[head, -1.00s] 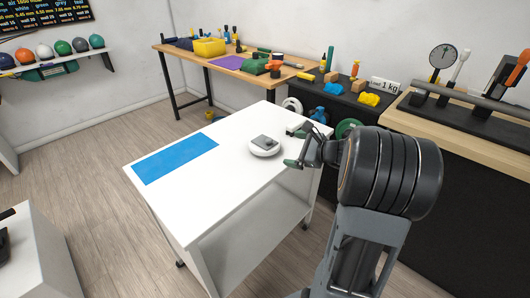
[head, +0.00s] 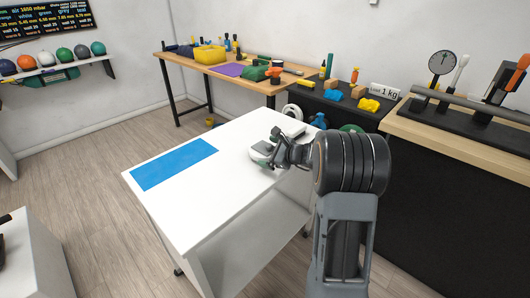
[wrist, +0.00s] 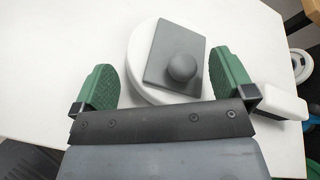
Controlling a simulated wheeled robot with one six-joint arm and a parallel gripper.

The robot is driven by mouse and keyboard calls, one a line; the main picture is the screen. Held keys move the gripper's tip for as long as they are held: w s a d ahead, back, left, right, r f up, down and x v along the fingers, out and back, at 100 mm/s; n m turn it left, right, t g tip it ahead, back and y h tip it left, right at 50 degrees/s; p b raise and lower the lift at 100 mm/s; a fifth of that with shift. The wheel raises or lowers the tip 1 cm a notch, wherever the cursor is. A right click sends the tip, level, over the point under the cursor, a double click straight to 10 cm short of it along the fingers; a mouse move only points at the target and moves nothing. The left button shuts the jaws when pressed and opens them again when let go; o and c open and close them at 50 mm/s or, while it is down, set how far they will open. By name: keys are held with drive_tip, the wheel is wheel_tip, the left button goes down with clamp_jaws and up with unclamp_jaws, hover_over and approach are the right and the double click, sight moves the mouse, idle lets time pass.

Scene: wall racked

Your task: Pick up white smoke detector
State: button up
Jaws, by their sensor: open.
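The white smoke detector (wrist: 139,47) is a round white disc with a grey square plate and a round grey knob on top. It lies on the white table. In the wrist view it sits ahead of and between the green fingertips of my gripper (wrist: 163,82), which is open, and the detector's near edge is hidden by the gripper body. In the head view the detector (head: 257,153) is partly covered by my gripper (head: 274,155), which is over its right side. I cannot tell whether the fingers touch it.
The white table (head: 200,200) carries a blue mat (head: 174,164) at its left. A small white block (wrist: 281,102) lies close to the right finger; it also shows in the head view (head: 294,130). A wooden bench (head: 220,66) with tools stands behind. The table's front is clear.

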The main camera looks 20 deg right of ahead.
drive_tip(key=shift+w+a+f, duration=0.15)
drive_tip(key=shift+w+a, duration=0.05)
drive_tip(key=shift+w, duration=0.2)
drive_tip(key=shift+c, duration=0.4)
drive_tip(key=c, duration=1.2)
drive_tip(key=shift+c, duration=0.5)
